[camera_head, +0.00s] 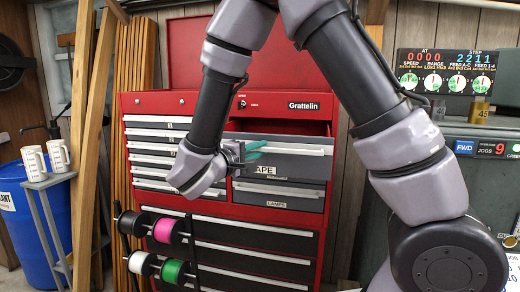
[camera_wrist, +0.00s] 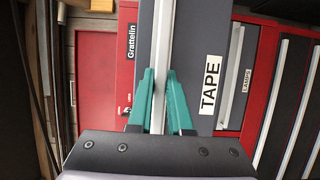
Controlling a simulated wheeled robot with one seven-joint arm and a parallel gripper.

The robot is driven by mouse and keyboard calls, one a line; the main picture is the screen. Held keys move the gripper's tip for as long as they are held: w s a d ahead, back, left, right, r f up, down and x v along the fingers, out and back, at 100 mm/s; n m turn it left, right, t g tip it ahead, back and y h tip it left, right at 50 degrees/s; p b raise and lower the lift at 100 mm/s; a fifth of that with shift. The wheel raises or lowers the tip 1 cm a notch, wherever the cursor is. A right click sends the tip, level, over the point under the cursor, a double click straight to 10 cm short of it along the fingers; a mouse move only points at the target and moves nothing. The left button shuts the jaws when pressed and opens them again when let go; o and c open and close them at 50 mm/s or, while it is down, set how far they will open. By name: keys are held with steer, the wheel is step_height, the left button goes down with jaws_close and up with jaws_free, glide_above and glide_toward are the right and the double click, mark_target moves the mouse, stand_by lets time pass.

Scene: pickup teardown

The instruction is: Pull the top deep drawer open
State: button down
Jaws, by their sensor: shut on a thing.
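The top deep drawer (camera_head: 300,166), grey and labelled TAPE, is at the upper right of the red tool chest (camera_head: 330,104). Its front stands out from the chest, and a dark red opening shows above it, so it is partly open. It has a long pale bar handle (camera_head: 305,151). My gripper (camera_head: 256,150) is at the handle's left part, with green fingers shut on it. In the wrist view, the two fingers (camera_wrist: 161,95) pinch the handle (camera_wrist: 162,40) from both sides, beside the TAPE label (camera_wrist: 208,84). The drawer's inside is hidden.
The LAMPS drawer (camera_head: 280,194) below is shut. Shallow drawers (camera_head: 155,160) are at the left. Spools (camera_head: 168,231) hang on a rack before the lower drawers. A blue barrel (camera_head: 30,225) and mugs (camera_head: 58,155) stand left; a machine with a display (camera_head: 445,70) stands right.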

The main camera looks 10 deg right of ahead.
steer(key=c, duration=0.8)
jaws_free()
steer(key=shift+c, duration=0.2)
steer(key=shift+a, duration=0.1)
steer(key=v, duration=1)
steer(key=shift+s+a, duration=0.15)
steer(key=shift+s, duration=0.1)
